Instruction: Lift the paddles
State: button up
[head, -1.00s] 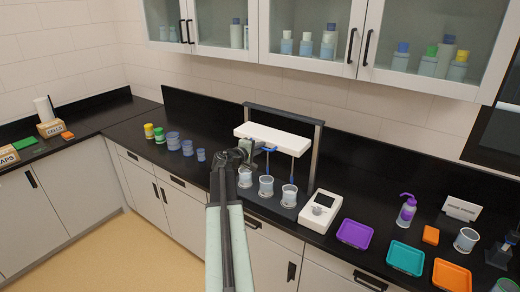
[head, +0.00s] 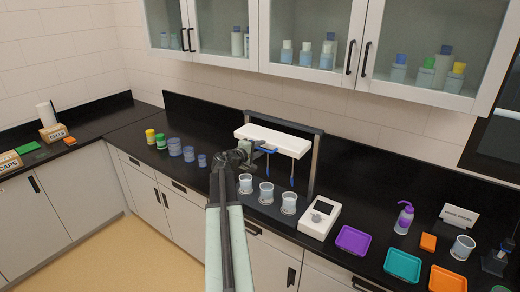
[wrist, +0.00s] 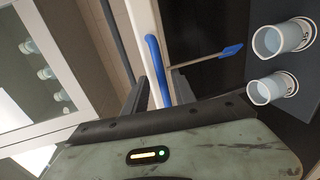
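The stirrer has a white head bar (head: 272,139) on a grey frame. Thin rods hang from it; one blue paddle (head: 292,181) shows just above the right beaker (head: 289,203). A blue paddle also shows in the wrist view (wrist: 231,50), clear of the beakers. A blue handle (head: 266,151) runs along the front of the bar; it is large in the wrist view (wrist: 156,65). My gripper (head: 254,151) is at the left of this handle, with its fingers seemingly closed around it. My gripper hides the left rod and paddle.
Two more beakers (head: 266,193) (head: 245,183) stand on the stirrer base. A white meter (head: 319,217) and a purple tray (head: 353,240) lie to the right. Several blue-grey and coloured jars (head: 174,146) stand to the left. Wall cabinets hang above.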

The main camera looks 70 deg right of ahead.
jog(key=p+v, duration=0.1)
jog(key=v, duration=0.6)
jog(key=shift+a, duration=0.2)
jog(key=shift+w, duration=0.1)
